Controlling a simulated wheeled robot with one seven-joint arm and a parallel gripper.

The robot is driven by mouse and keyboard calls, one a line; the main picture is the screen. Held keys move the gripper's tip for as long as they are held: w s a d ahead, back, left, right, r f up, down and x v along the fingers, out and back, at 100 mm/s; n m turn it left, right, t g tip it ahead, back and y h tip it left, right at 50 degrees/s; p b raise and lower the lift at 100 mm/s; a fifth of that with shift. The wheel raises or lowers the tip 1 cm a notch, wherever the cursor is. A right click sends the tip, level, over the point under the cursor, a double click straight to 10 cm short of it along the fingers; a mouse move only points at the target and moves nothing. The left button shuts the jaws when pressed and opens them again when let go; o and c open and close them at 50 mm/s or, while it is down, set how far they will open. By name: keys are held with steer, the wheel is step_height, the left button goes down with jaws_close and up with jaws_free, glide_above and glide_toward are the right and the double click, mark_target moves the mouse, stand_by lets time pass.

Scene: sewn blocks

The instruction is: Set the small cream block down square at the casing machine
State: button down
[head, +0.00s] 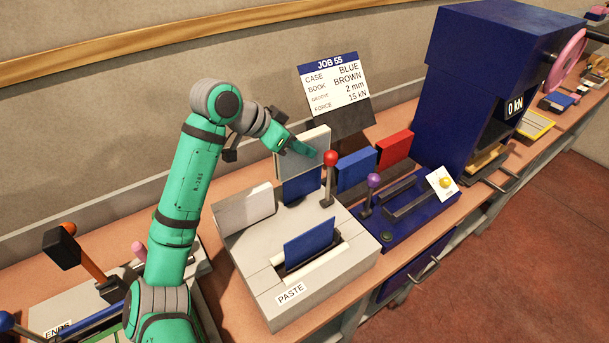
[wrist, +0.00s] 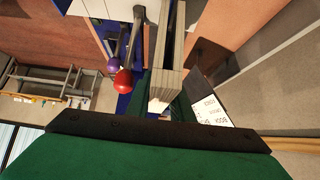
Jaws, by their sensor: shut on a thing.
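My gripper (head: 303,146) is shut on a pale cream block (head: 316,138), which it holds upright above the back of the grey PASTE unit. In the wrist view the block (wrist: 167,92) sits between the green fingers, its layered page edges showing. A blue panel (head: 303,187) shows right below the block; I cannot tell whether they touch. A low blue unit with a purple-knobbed lever (head: 373,180) stands to the right, apart from the block. It looks like the casing machine, but I see no name on it. A blue and a red panel stand behind it.
The PASTE unit (head: 290,308) has a red-knobbed lever (head: 330,158) close beside the held block, and a blue piece (head: 312,243) in its slot. A white block (head: 245,207) stands at its left. A job sign (head: 335,82) stands behind. A tall blue press (head: 480,70) is farther right.

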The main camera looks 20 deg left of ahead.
mark_target(303, 174)
step_height(303, 174, down, 9)
steer(key=shift+w+d+f, duration=0.15)
steer(key=shift+f, duration=0.05)
stand_by(0.3)
steer(key=shift+f, duration=0.2)
steer(key=c, duration=1.6)
jaws_free()
steer(key=shift+o, duration=0.2)
steer(key=shift+r, duration=0.1)
steer(key=shift+r, duration=0.2)
steer(key=v, duration=1.2)
steer(key=shift+f, duration=0.15)
